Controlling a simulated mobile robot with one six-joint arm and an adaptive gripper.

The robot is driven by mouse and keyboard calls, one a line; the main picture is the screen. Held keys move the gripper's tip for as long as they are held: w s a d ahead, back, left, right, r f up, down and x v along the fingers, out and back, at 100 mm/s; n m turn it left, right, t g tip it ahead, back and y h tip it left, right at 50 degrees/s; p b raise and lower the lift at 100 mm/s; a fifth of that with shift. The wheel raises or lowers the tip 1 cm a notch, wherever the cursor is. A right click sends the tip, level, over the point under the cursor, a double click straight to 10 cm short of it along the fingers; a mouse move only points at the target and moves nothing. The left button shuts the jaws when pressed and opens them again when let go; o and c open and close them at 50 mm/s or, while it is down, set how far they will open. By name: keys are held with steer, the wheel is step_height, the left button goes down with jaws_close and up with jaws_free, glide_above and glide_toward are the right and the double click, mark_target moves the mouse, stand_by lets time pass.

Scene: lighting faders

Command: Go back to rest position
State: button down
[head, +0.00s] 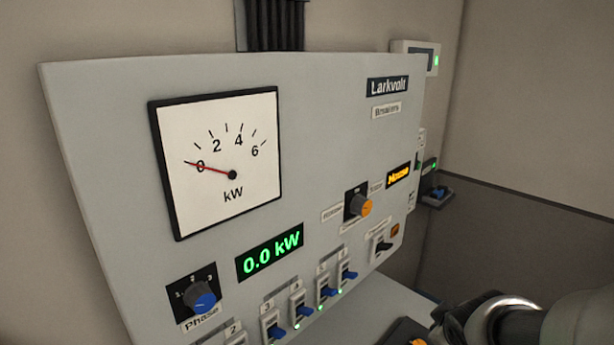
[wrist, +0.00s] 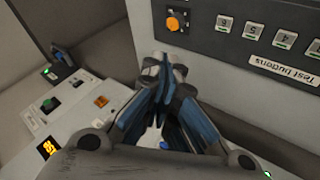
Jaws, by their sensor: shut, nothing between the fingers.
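My gripper (wrist: 166,68) shows in the wrist view with its blue-padded fingers closed at the tips and nothing between them. Its tips are in front of a grey surface, below and left of a dark panel marked "Test buttons" (wrist: 240,35); the picture does not settle whether they touch anything. In the head view part of my arm (head: 535,322) enters at the lower right, and the fingertips cannot be made out there.
The grey Larkvolt breaker panel (head: 330,130) fills much of the head view. Its dial (head: 215,160) points at 0 and its display (head: 270,252) reads 0.0 kW. Several blue-levered breakers run along its lower edge. An orange knob (wrist: 173,24) sits on the dark panel.

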steer(key=s+a+r+m+g+y, duration=0.1)
steer(key=s+a+r+m, duration=0.2)
steer(key=s+a, duration=0.3)
steer(key=s+a+r+m+g+y, duration=0.1)
steer(key=s+a+r+m, duration=0.2)
steer(key=s, duration=1.1)
steer(key=a, duration=0.3)
steer(key=shift+a+r+m+g+y, duration=0.3)
steer(key=shift+r+y, duration=0.05)
steer(key=shift+y, duration=0.05)
